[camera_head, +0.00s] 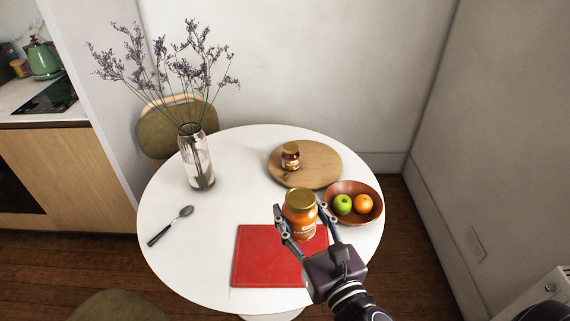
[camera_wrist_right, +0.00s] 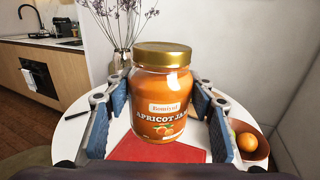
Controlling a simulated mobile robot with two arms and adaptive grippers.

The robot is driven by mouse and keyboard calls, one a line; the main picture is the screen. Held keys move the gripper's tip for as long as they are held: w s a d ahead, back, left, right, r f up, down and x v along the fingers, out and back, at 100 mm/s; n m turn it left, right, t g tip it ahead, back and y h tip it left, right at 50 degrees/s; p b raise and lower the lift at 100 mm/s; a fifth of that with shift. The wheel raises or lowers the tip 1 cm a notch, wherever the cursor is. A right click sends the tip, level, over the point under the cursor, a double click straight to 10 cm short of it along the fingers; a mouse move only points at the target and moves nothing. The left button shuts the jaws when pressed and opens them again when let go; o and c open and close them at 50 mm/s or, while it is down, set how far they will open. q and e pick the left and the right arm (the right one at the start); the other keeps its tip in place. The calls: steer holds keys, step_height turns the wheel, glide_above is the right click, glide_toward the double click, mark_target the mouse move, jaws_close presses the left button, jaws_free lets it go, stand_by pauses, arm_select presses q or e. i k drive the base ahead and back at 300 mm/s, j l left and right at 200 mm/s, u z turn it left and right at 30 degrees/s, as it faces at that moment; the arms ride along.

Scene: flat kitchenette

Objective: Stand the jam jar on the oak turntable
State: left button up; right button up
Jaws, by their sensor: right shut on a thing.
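The jam jar (camera_head: 301,219) is orange with a gold lid. In the right wrist view the jar (camera_wrist_right: 162,100) is upright and its label reads apricot jam. My right gripper (camera_head: 300,207) is shut on it, with one finger on each side, over the far right part of the red mat. The jar looks raised, but its exact height cannot be told. The round oak turntable (camera_head: 322,168) lies at the back right of the table, beyond the gripper. A smaller dark jar (camera_head: 290,156) stands on its left part. My left gripper is not in view.
A copper bowl (camera_head: 369,216) with a green apple (camera_head: 342,204) and an orange (camera_head: 363,204) sits right of the held jar, close to the turntable. The red mat (camera_head: 262,265) lies in front. A tall flower vase (camera_head: 195,160) and a spoon (camera_head: 170,226) are left. The turntable's right part is bare.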

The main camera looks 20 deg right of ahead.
mark_target(318, 170)
steer(key=i+l+u, duration=0.1)
steer(key=l+u, duration=0.15)
steer(key=u, duration=0.15)
steer(key=l+u, duration=0.25)
steer(key=u, duration=0.15)
steer(key=l+u, duration=0.6)
steer(key=u, duration=0.2)
steer(key=k+l+u, duration=0.1)
steer(key=l, duration=0.35)
steer(key=k+l+u, duration=0.1)
steer(key=l, duration=0.35)
steer(key=k+l+u, duration=0.1)
steer(key=l, duration=0.35)
steer(key=k+l+u, duration=0.1)
steer(key=k+l, duration=0.15)
steer(key=l, duration=0.15)
steer(key=k+l+u, duration=0.15)
steer(key=l, duration=0.3)
steer(key=k+l+u, duration=0.1)
steer(key=l, duration=0.3)
steer(key=k, duration=0.1)
